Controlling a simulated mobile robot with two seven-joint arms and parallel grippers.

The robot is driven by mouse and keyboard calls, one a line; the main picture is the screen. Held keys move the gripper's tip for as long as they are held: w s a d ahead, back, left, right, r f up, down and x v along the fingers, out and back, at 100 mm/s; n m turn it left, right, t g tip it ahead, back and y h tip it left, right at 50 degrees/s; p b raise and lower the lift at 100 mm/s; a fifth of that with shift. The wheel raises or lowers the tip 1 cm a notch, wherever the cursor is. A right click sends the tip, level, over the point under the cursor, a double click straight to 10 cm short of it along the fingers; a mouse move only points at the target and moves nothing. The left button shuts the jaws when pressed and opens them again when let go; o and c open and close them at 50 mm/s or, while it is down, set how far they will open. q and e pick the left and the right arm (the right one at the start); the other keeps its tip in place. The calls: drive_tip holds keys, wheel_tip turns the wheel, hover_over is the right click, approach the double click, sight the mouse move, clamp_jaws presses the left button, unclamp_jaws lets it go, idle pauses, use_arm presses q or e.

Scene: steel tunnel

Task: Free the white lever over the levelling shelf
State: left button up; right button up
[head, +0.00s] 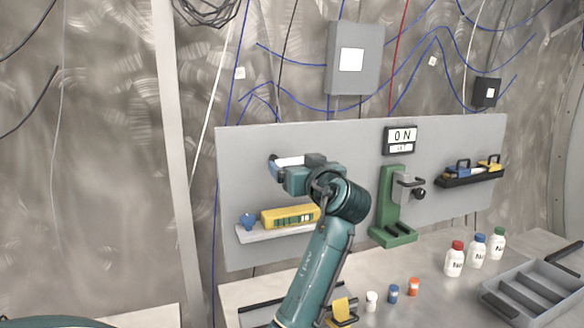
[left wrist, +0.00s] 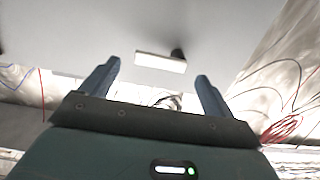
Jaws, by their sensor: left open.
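The white lever (head: 289,161) is on the upper left of the grey panel, above the levelling shelf (head: 270,234), and lies about level. It also shows in the left wrist view as a short white bar (left wrist: 160,62) with a dark pivot at its right end. My left gripper (head: 284,173) is at the lever and partly hides it in the head view. In the wrist view its two fingers are spread open, one toward each end of the bar, with nothing held. Contact cannot be told. My right gripper is not in view.
A yellow spirit level (head: 290,216) and a blue knob (head: 247,221) are on the shelf, just below my arm. A green stand (head: 393,205) and an "ON" display (head: 401,136) are to the right. Bottles (head: 454,260) and a grey tray (head: 535,290) are on the bench.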

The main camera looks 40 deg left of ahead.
use_arm(q)
drive_tip(key=b+v, duration=0.1)
drive_tip(key=v, duration=0.7)
drive_tip(key=shift+b, duration=0.35)
drive_tip(key=shift+s+d, duration=0.1)
